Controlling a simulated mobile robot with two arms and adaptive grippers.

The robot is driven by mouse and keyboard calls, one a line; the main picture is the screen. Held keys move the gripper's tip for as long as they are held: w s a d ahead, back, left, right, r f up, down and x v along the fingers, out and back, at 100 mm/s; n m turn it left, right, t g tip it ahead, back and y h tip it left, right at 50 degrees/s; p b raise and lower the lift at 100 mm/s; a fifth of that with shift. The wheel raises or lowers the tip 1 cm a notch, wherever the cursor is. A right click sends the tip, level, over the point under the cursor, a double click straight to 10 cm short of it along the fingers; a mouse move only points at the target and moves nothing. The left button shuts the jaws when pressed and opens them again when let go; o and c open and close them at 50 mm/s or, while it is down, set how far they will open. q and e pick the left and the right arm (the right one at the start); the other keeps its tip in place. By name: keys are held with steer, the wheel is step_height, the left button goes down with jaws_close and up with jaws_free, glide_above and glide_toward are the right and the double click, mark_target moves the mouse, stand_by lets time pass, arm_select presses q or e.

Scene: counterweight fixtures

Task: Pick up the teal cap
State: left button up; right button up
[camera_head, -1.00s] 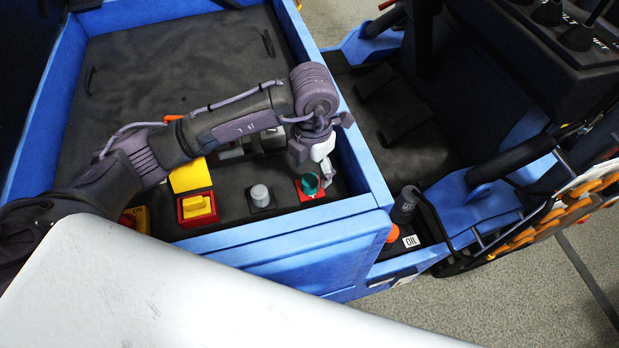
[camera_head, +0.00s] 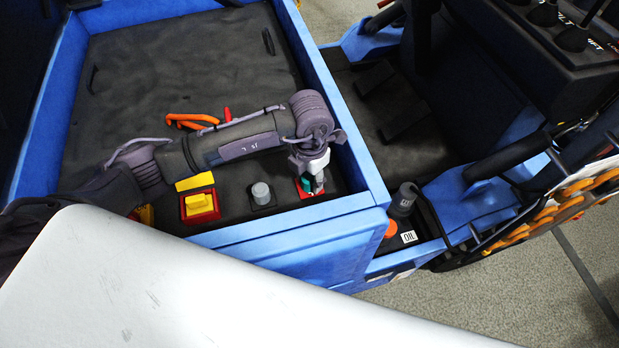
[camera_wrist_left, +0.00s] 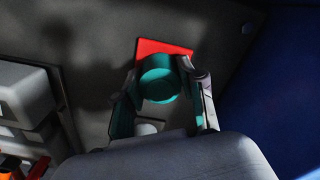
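The teal cap (camera_head: 306,184) sits on a small red base (camera_head: 302,194) near the front right corner of the black-lined blue tray. In the left wrist view the round teal cap (camera_wrist_left: 160,82) stands on the red base (camera_wrist_left: 165,47), between my two fingers. My left gripper (camera_head: 317,184) points down at the cap and partly hides it. In the left wrist view my left gripper (camera_wrist_left: 163,100) is open, with a finger on each side of the cap; contact is not clear. My right gripper is not in view.
A grey knob (camera_head: 261,193) on a black base and a yellow block (camera_head: 200,202) in a red holder stand left of the cap. Orange-handled pliers (camera_head: 190,121) lie behind my arm. The blue tray wall (camera_head: 366,165) is close on the right.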

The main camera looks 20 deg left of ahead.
mark_target(306, 175)
arm_select(q)
steer(key=shift+r, duration=0.15)
steer(key=shift+r, duration=0.3)
steer(key=r+b, duration=0.1)
steer(key=a+r, duration=0.1)
steer(key=r, duration=0.1)
steer(key=shift+r+b, duration=0.2)
steer(key=shift+b, duration=0.2)
steer(key=s+a+r+b, duration=0.2)
steer(key=a+r, duration=0.4)
steer(key=a, duration=0.4)
steer(key=shift+s+r+b, duration=0.35)
steer(key=shift+s, duration=0.45)
